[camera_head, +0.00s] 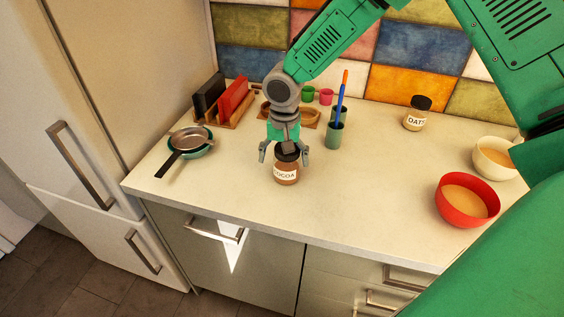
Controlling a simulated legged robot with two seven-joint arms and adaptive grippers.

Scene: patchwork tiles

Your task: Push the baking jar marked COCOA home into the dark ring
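The cocoa jar (286,175), brown with a dark lid and a white COCOA label, stands on the pale counter near its front edge. It looks upright. My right gripper (284,154) comes down from above, just over the jar's lid. Its fingers are spread to either side of the lid, with a gap showing at the left finger. I cannot tell whether either finger touches the jar. I cannot make out the dark ring. My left gripper is not in view.
A pan and strainer (190,140) lie to the left. Behind are a rack with boards (232,99), small cups (325,97) and green holders (334,134). An oats jar (416,115), red bowl (467,203) and cream bowl (492,158) stand right. Counter between jar and red bowl is clear.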

